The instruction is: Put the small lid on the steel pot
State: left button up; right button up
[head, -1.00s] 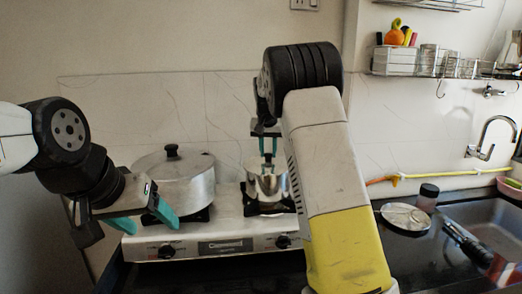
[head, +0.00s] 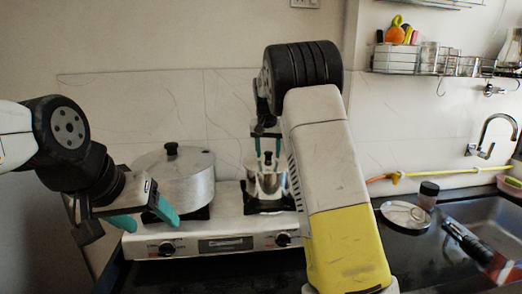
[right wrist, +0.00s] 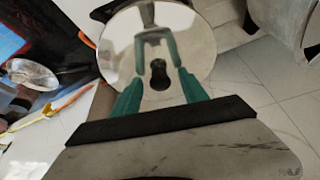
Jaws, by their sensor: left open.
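The small lid (right wrist: 118,58) is a shiny round disc with a dark knob (right wrist: 159,72), seen from above in the right wrist view. In the head view the steel pot (head: 266,186) stands on the right burner, with the lid at its top; I cannot tell how exactly the rim sits. My right gripper (head: 268,166) is just above the pot, its teal fingers apart on either side of the knob, as the right wrist view also shows (right wrist: 158,84). My left gripper (head: 143,218) is open and empty in front of the large pot.
A large lidded aluminium pot (head: 180,184) stands on the left burner of the white stove (head: 225,226). A round shiny dish or lid (head: 404,216) and a small jar (head: 428,192) are on the dark counter at right, beside the sink (head: 490,222).

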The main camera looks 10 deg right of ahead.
jog(key=shift+r, duration=0.15)
jog(key=v, duration=0.7)
jog(key=shift+s+r, duration=0.2)
jog(key=shift+r, duration=0.15)
